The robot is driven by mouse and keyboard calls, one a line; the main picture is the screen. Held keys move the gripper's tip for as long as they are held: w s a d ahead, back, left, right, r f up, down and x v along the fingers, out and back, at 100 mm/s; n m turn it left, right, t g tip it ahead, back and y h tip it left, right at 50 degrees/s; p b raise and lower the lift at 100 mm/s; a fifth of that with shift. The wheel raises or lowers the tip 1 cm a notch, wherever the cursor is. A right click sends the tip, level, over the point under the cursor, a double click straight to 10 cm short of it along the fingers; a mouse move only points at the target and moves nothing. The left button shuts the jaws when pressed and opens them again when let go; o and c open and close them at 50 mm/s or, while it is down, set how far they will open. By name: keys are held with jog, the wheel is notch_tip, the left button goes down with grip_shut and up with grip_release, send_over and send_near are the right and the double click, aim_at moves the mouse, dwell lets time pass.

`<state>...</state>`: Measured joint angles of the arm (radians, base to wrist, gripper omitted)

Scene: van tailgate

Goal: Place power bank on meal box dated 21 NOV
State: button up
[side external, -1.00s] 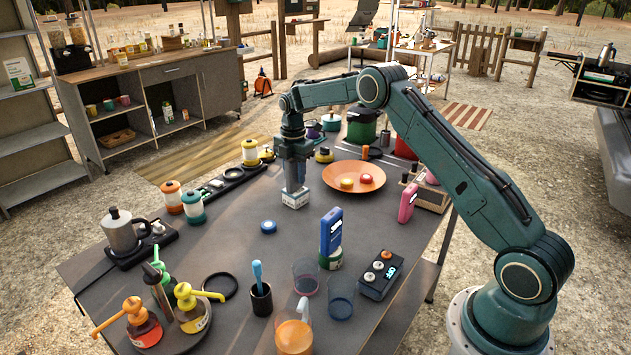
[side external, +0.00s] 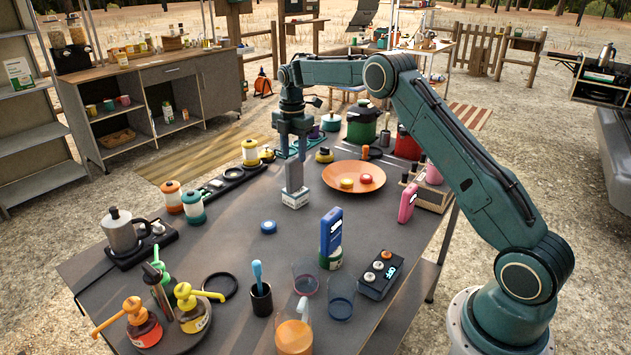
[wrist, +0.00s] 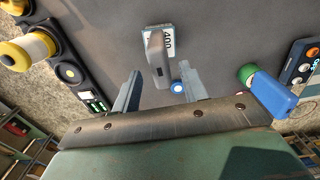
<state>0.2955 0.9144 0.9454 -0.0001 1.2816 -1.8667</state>
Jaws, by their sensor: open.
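A grey upright slab, apparently the power bank (side external: 294,177), stands on a small white box (side external: 296,200), apparently the meal box, in the middle of the table. The wrist view shows the grey slab (wrist: 155,52) on the box (wrist: 172,40), whose dark print is too small to read surely. My gripper (side external: 294,153) is directly above the slab, pointing down. A blue slab (side external: 331,232) stands on a green-and-white can and a pink slab (side external: 408,203) stands at right.
An orange plate (side external: 336,180) with a yellow and a red item lies behind right of the box. A blue round lid (side external: 268,227) lies in front left. Cups, a knobbed black box (side external: 381,274) and pump bottles stand nearer. Table around the box is mostly clear.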

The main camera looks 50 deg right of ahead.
jog(key=shift+r, duration=2.65)
jog(key=shift+s+a+r, duration=0.15)
jog(key=shift+a+r, duration=0.1)
jog(key=shift+r, duration=0.25)
jog(key=s+a+r+m+t, duration=0.2)
jog(key=s+a+r+m, duration=0.4)
jog(key=s, duration=0.3)
jog(key=s+a+r+m+t, duration=0.1)
jog(key=s+a+r+m, duration=0.2)
jog(key=s+a+r, duration=0.45)
jog(key=s+a+f+m+t, duration=0.1)
jog(key=s+m, duration=0.3)
jog(key=s, duration=0.8)
jog(key=s+a+f+m+t, duration=0.1)
jog(key=s+a+f+m, duration=0.2)
jog(key=s, duration=0.9)
jog(key=shift+s+f+m+t, duration=0.25)
jog(key=shift+f+m, duration=0.4)
jog(key=shift+m, duration=0.35)
